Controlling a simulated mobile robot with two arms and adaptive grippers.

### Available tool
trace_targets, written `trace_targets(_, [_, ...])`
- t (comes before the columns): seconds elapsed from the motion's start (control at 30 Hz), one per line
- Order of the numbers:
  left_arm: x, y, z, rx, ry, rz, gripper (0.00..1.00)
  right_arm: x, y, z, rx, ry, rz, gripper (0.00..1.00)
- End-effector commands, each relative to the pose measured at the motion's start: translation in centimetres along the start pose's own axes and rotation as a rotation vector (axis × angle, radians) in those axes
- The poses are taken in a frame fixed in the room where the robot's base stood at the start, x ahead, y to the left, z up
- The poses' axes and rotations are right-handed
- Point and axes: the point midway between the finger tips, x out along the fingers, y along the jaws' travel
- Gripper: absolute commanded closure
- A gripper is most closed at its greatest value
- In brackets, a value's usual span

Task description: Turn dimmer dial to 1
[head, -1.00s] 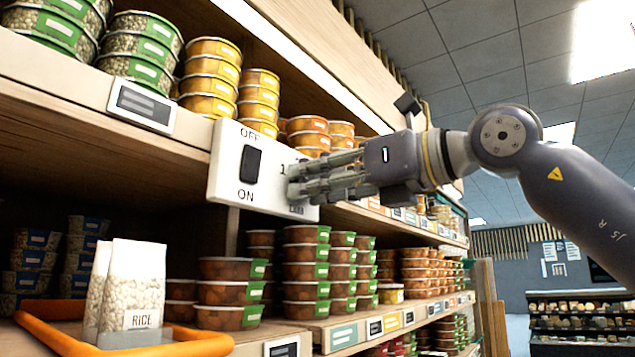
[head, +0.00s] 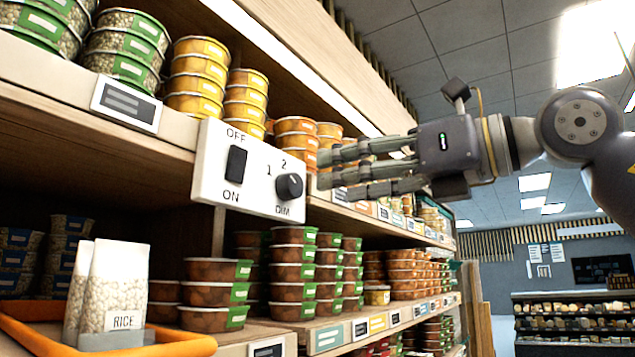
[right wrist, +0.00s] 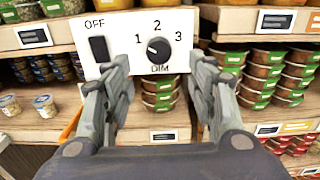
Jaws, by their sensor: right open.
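The white switch panel (head: 215,180) is fixed to the shelf front and carries a black OFF/ON rocker switch (head: 236,165). To the switch's right is the black round dimmer dial (head: 290,186), marked 1, 2 and DIM. The right wrist view shows the dial (right wrist: 158,48) with 1, 2 and 3 around it. Its pale mark appears to face left, roughly toward 1. My right gripper (head: 330,170) is open and empty, just right of the panel and apart from the dial. In the right wrist view its fingers (right wrist: 162,65) spread either side of the dial. My left gripper is not in view.
Shelves above and below the panel hold stacked tubs, including yellow tubs (head: 195,78) and brown tubs with green labels (head: 215,293). The aisle to the right is open.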

Motion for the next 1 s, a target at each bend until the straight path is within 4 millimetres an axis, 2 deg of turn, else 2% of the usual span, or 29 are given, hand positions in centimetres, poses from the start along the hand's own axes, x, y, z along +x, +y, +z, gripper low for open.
trace_targets(0.1, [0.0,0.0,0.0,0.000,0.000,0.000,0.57,-2.2,-0.1,0.0,0.000,0.000,-0.001,0.48])
trace_targets(0.3, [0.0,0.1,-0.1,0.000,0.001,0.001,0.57,-4.2,0.0,-0.1,0.000,0.002,0.000,0.48])
trace_targets(0.87, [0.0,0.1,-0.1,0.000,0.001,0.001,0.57,-4.4,0.0,-0.1,0.000,0.002,0.001,0.48])
trace_targets(1.0, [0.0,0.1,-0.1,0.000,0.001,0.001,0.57,-3.8,0.1,-0.6,0.012,-0.001,0.021,0.48])
